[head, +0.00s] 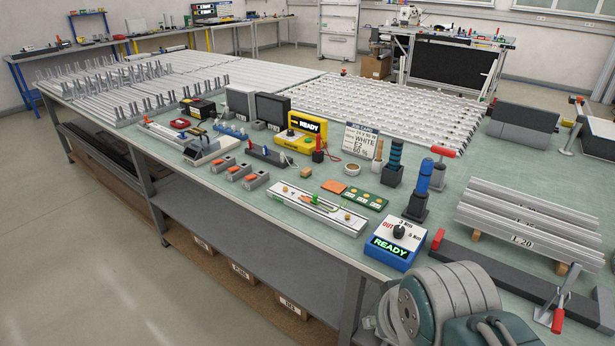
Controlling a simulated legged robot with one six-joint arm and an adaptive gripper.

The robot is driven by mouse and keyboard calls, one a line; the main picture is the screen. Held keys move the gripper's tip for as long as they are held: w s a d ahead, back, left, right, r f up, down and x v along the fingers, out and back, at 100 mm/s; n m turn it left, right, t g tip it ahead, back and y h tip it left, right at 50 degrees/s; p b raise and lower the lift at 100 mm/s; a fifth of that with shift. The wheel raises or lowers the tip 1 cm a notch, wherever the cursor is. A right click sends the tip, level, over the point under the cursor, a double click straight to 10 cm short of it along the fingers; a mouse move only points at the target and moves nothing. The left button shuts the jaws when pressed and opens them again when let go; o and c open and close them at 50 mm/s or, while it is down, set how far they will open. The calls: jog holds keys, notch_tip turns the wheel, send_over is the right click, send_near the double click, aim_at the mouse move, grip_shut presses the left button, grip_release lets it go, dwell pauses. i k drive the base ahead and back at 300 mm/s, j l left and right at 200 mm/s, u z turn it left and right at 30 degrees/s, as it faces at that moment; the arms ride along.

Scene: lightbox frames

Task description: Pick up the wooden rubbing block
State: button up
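A small tan wooden block (305,173) lies on the green bench top (225,190) near the middle of the head view. It looks like the rubbing block, but it is too small to be sure. It stands apart from its neighbours, with nothing on top of it. Grey and teal rounded parts at the bottom right look like my own arm. My gripper's fingers do not show, so its state and place are hidden.
A blue READY box (395,243) stands nearer me. Aluminium profiles (525,225) lie right. Floor (110,260) is clear at left.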

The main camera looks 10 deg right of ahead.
aim_at(306, 172)
jog(key=i+j+z, duration=0.2)
jog(key=z, duration=0.2)
jog(key=i+j+z, duration=0.15)
jog(key=j+z, duration=0.3)
jog(key=i+j+z, duration=0.1)
jog(key=j+z, duration=0.15)
jog(key=z, duration=0.15)
jog(key=i+j+z, duration=0.1)
jog(key=j, duration=0.7)
jog(key=i+j, duration=0.1)
jog(key=j, duration=0.7)
jog(key=i+j+z, duration=0.15)
jog(key=j, duration=0.7)
